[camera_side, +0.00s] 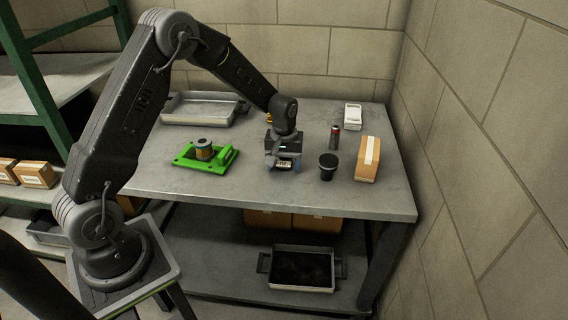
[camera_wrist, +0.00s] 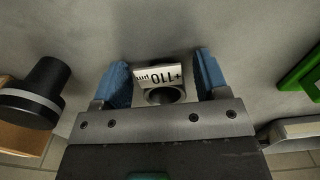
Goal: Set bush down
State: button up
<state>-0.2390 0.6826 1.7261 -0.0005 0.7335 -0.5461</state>
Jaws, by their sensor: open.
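The fingers are open. In the side view my gripper (camera_side: 283,164) is low over the middle of the grey table, and the bush is mostly hidden by it, with only the pale label (camera_side: 284,163) showing. The bush appears to rest on the table.
A green fixture (camera_side: 220,163) holding a metal cylinder (camera_side: 204,149) stands to the left. A black round part (camera_side: 328,166), a cardboard box (camera_side: 367,158), a dark can (camera_side: 334,137) and a white container (camera_side: 352,117) stand to the right. A grey tray (camera_side: 199,110) is at the back left.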

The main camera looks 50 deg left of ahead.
aim_at(284, 163)
jog(key=s+d+r+m+t, duration=0.1)
jog(key=s+d+r, duration=0.15)
jog(key=r, duration=0.75)
jog(key=s+d+r+m+t, duration=0.1)
jog(key=s+r, duration=0.2)
jog(key=r, duration=0.6)
jog(key=s+d+r+m+t, duration=0.1)
jog(key=s+d+r+m, duration=0.1)
jog(key=s, duration=0.8)
jog(key=s+d+r+m+t, duration=0.2)
jog(key=s+d+m, duration=0.3)
jog(key=s, duration=0.5)
jog(key=shift+d+t, duration=0.25)
jog(key=shift+t, duration=0.05)
